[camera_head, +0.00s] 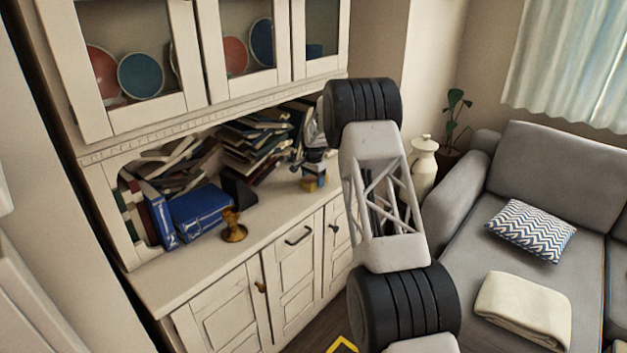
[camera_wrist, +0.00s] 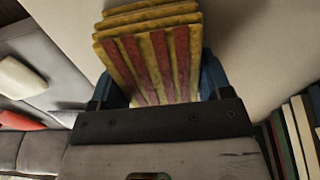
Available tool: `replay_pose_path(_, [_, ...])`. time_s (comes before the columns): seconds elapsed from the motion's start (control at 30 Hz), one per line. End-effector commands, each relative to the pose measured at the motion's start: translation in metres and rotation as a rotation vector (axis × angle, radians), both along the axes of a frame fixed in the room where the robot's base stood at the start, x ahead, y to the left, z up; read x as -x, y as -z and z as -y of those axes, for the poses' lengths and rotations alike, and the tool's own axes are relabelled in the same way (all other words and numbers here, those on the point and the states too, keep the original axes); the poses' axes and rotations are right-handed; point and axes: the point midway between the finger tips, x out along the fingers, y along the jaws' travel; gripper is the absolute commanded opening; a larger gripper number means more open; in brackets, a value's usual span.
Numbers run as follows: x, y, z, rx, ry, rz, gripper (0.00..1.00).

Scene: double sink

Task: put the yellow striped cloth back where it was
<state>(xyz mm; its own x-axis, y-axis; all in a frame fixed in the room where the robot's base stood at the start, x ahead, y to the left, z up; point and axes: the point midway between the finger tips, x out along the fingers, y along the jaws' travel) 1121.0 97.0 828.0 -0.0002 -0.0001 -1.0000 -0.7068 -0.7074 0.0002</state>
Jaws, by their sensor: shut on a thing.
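The yellow cloth with dark red stripes (camera_wrist: 152,62) is in the wrist view, folded in several layers. My gripper (camera_wrist: 160,82) is shut on it, with a blue finger at each side of the cloth. The cloth sticks out past the fingers, and its lower part is hidden by the gripper body. A pale plain surface lies behind it; I cannot tell whether the cloth touches it. In the head view my arm crosses the middle, and the gripper and cloth cannot be made out.
A white cabinet (camera_head: 215,268) has a shelf with piled books (camera_head: 255,140), blue volumes (camera_head: 200,212) and a small brown stand (camera_head: 233,226). A grey sofa (camera_head: 450,215) at right holds a zigzag cushion (camera_head: 531,230) and a cream folded cloth (camera_head: 523,308). A white vase (camera_head: 424,160) stands behind my arm.

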Motion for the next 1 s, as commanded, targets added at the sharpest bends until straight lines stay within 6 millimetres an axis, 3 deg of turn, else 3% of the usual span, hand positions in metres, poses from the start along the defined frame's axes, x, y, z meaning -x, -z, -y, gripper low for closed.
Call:
replay_pose_path(0.03, [0.000,0.000,0.000,0.000,0.000,0.000,0.76])
replay_pose_path(0.17, [0.000,0.000,0.000,0.000,0.000,0.000,0.96])
replay_pose_path(0.2, [0.000,0.000,0.000,0.000,0.000,0.000,0.97])
replay_pose_path(0.67, [0.000,-0.007,0.000,0.000,0.000,0.001,0.97])
replay_pose_path(1.0, [-0.001,-0.043,0.000,0.000,0.000,0.003,0.97])
